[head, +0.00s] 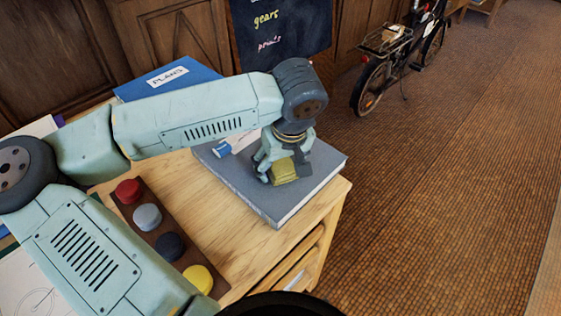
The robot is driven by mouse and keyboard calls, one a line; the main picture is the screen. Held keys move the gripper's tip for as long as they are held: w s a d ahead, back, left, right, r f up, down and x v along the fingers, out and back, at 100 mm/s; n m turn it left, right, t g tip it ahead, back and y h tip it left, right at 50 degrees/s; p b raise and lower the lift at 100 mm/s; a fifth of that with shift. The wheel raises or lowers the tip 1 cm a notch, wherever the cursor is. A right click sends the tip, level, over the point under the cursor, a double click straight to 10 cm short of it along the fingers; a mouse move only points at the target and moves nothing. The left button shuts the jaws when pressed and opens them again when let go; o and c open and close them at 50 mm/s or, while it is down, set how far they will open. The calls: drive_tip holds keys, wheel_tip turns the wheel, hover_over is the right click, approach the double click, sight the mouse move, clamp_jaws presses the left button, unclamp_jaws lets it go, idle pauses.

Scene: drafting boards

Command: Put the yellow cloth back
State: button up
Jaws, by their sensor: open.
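The yellow cloth (285,174) is a small folded block on the grey book (285,209), near the table's right corner. My gripper (284,168) points down over the cloth with its fingers open. One finger is at the cloth's left side and a dark finger is at its right. I cannot tell whether either finger touches the cloth. The cloth's upper part is partly hidden by the gripper.
A brown holder (157,232) with red, grey, dark blue and yellow round pieces lies on the wooden table (222,225). A blue-ended white roll (224,149) lies behind my gripper. Open floor and a bicycle (376,72) are at right.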

drive_tip(key=shift+r, duration=0.1)
drive_tip(key=shift+r+p, duration=0.55)
drive_tip(key=shift+p, duration=0.3)
drive_tip(key=b+v, duration=0.1)
drive_tip(key=v, duration=1)
drive_tip(key=shift+r+b, duration=0.35)
drive_tip(key=shift+r, duration=0.05)
drive_tip(key=shift+s+f, duration=0.1)
drive_tip(key=shift+s, duration=0.1)
